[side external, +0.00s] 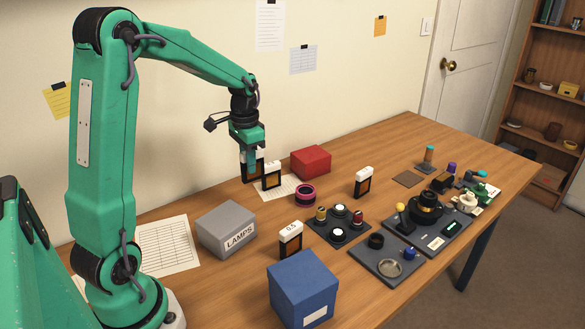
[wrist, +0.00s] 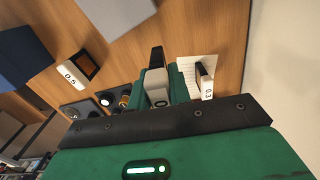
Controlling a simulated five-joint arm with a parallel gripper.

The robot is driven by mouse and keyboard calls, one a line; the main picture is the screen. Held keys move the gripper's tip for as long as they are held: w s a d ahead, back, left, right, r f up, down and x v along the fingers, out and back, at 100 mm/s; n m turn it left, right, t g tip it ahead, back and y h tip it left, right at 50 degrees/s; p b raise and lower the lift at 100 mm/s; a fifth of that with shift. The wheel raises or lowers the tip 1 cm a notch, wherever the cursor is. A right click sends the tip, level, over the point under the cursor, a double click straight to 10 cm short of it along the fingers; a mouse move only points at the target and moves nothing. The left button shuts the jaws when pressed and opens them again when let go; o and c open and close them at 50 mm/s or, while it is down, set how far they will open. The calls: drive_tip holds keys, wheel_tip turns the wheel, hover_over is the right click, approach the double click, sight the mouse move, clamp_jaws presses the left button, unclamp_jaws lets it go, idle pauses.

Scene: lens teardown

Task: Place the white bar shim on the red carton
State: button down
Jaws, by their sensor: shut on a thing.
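My gripper (side external: 250,160) is at the wall side of the table, pointing down and shut on a shim with a white bar and a dark frame (side external: 257,173). In the wrist view the white bar (wrist: 158,99) shows between the green fingers, marked with a partly visible 0. The fingers hide part of it. I cannot tell whether its lower edge touches the table. The red carton (side external: 311,162) stands to the right of my gripper. It has a flat top with nothing on it.
A similar shim (side external: 272,177), apparently the 0.3 one (wrist: 207,86), stands close beside the held one. Others stand at the right (side external: 363,182) and front, marked 0.5 (side external: 290,240). A grey LAMPS box (side external: 226,228), a blue box (side external: 302,288) and dark trays occupy the table.

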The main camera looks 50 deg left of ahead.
drive_tip(key=w+d+r, duration=0.2)
drive_tip(key=w, duration=0.5)
drive_tip(key=w+d+r, duration=0.2)
drive_tip(key=w, duration=0.5)
drive_tip(key=w+d+r, duration=0.2)
drive_tip(key=w+d, duration=0.1)
drive_tip(key=w, duration=0.4)
drive_tip(key=shift+w+r+n, duration=0.15)
drive_tip(key=shift+r+n, duration=0.25)
hover_over(307, 161)
wheel_tip(307, 161, down, 7)
drive_tip(key=shift+f, duration=2)
drive_tip(key=shift+f, duration=0.1)
